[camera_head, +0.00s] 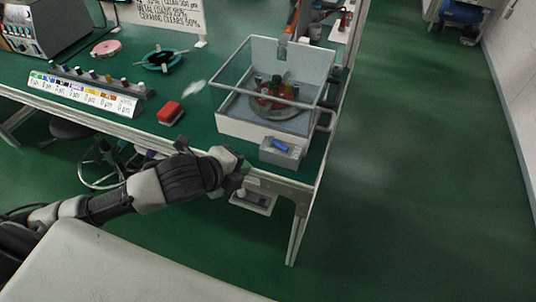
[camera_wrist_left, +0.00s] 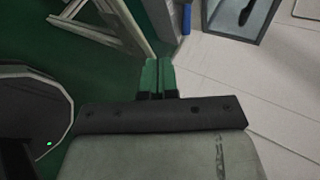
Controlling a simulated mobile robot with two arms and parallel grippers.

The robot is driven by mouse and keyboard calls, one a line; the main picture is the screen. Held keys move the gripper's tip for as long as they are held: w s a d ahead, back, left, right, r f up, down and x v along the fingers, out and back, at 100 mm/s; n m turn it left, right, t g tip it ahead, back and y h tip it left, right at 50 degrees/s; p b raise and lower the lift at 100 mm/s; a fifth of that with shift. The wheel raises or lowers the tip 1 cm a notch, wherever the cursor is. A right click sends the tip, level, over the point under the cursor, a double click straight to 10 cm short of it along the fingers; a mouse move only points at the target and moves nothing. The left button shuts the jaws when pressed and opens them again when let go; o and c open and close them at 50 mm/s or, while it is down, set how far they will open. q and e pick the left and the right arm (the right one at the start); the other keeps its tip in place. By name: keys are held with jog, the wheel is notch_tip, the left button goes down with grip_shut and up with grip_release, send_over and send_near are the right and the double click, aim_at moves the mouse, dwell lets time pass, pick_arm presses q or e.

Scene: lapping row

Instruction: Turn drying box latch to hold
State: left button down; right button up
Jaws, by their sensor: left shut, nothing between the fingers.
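The drying box (camera_head: 247,127) is a pale open-topped box with a clear raised lid panel, at the right end of the green bench. Inside it sits a round dark fixture (camera_head: 268,107) with red and orange parts. On its front right is a small grey block with a blue lever (camera_head: 280,146), probably the latch, lying slantwise. My left gripper (camera_head: 243,178) is at the bench's front edge, below and left of the lever and apart from it. In the left wrist view its green fingertips (camera_wrist_left: 159,76) are together with nothing between them. My right gripper is out of view.
A red block (camera_head: 170,112), a row of labelled bottles (camera_head: 95,75) and a teal ring (camera_head: 161,60) stand left of the box. A pale unit (camera_head: 253,202) hangs under the bench edge. The green floor (camera_head: 420,170) at right is clear.

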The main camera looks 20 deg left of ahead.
aim_at(279, 146)
pick_arm(q)
jog(key=shift+w+d+f, duration=0.65)
jog(key=shift+w+d, duration=0.05)
jog(key=shift+w, duration=0.9)
jog(key=shift+w+d+f, duration=0.7)
jog(key=shift+w+d, duration=0.05)
jog(key=shift+w, duration=0.8)
jog(key=shift+w+d+f, duration=0.65)
jog(key=shift+w+d, duration=0.05)
jog(key=shift+w, duration=0.9)
